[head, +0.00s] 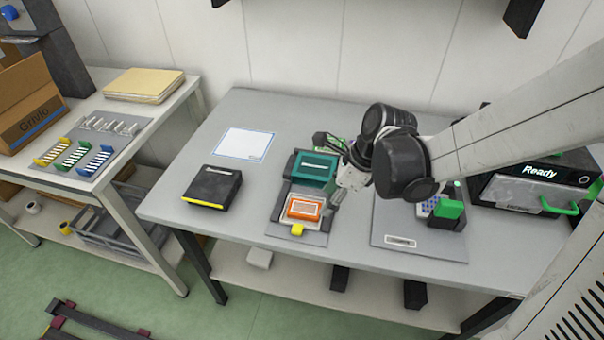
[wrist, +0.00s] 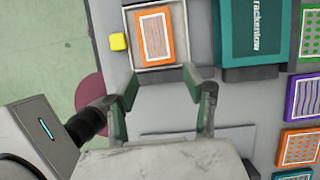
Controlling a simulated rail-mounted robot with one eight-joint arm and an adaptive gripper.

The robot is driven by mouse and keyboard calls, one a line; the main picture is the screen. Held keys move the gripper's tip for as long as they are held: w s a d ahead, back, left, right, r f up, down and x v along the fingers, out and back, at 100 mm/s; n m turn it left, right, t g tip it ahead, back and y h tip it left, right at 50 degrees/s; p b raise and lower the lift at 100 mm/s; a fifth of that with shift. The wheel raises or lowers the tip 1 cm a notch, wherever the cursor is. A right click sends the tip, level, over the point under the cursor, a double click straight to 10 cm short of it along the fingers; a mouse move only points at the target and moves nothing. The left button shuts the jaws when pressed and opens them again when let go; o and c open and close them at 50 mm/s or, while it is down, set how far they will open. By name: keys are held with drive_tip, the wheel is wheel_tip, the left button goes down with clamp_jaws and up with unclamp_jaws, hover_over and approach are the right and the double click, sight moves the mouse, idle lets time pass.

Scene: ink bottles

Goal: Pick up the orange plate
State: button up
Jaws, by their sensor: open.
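An orange plate with a white patterned label (head: 304,208) lies in a light shallow holder on the grey base of a teal device. It also shows at the top of the wrist view (wrist: 153,38), flat in its holder. My gripper (head: 339,192) is just right of this plate in the head view. In the wrist view its two fingers (wrist: 162,84) are spread apart with nothing between them, just below the holder's edge. A second orange plate (wrist: 300,147) shows at the right edge of the wrist view, beside a purple plate (wrist: 305,97).
A yellow block (head: 297,229) sits at the holder's front. The teal device (head: 314,168) stands behind it. A black box (head: 212,187) is to the left, and a white sheet (head: 245,144) lies behind that. A green-handled device (head: 448,212) stands to the right.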

sight(316, 209)
drive_tip(key=x, duration=0.3)
drive_tip(key=shift+a+f+b, duration=0.2)
drive_tip(key=shift+a+b, duration=0.2)
drive_tip(key=shift+a, duration=0.15)
drive_tip(key=shift+x, duration=0.8)
drive_tip(key=c, duration=0.8)
drive_tip(key=shift+r, duration=0.1)
